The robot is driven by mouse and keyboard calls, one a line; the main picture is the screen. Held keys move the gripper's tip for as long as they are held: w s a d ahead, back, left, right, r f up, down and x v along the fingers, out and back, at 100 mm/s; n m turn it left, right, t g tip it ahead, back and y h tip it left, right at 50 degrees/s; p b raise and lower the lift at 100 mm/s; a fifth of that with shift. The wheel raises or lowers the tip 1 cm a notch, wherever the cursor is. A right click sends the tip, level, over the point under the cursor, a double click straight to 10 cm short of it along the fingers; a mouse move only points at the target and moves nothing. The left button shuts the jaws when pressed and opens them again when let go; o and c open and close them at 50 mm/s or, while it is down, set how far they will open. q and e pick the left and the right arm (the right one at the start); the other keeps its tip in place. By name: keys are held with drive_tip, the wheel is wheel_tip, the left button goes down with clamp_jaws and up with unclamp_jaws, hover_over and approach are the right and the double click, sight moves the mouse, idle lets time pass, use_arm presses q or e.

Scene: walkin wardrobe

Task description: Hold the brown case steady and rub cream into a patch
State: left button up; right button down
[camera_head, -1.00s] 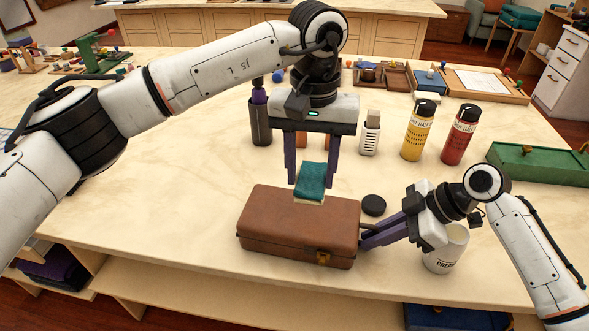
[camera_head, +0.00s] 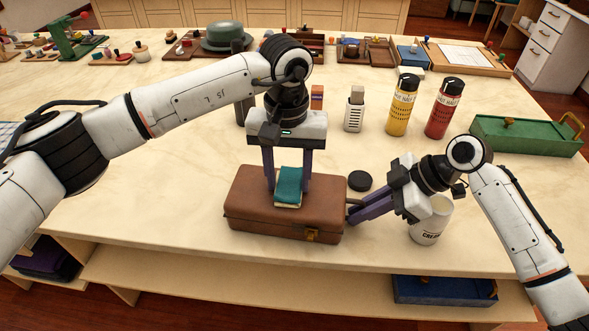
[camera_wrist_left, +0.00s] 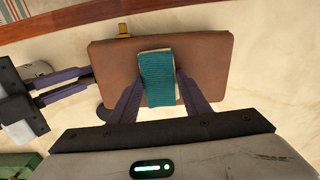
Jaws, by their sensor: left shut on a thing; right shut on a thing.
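The brown case (camera_head: 250,205) lies closed near the table's front edge, its brass latch facing front. It also shows in the left wrist view (camera_wrist_left: 215,65). My left gripper (camera_head: 288,188) points down over the lid, shut on a teal pad with a pale underside (camera_head: 288,184). The pad is at the lid's top; whether it presses on it is hard to tell. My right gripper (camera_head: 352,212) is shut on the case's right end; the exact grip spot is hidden. The white cream jar (camera_head: 428,228) stands open beside my right wrist. No cream patch is discernible.
A black round lid (camera_head: 360,181) lies right of the case. Behind stand a yellow can (camera_head: 401,106), a red can (camera_head: 443,108) and a small white-bodied bottle (camera_head: 354,112). A green tray (camera_head: 525,137) is at the right. The table left of the case is clear.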

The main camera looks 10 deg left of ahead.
sight(248, 185)
use_arm(q)
drive_tip(key=shift+w+a, duration=0.15)
drive_tip(key=shift+a, duration=2)
drive_tip(key=shift+w+a, duration=0.1)
drive_tip(key=shift+a, duration=2.05)
drive_tip(key=shift+s+d, duration=0.2)
drive_tip(key=shift+d, duration=2.3)
drive_tip(key=shift+s+d, duration=0.15)
drive_tip(key=shift+d, duration=2.35)
drive_tip(key=shift+a+r, duration=0.1)
drive_tip(key=shift+r, duration=3.95)
use_arm(e)
drive_tip(key=c, duration=1.8)
unclamp_jaws()
drive_tip(key=shift+o, duration=0.2)
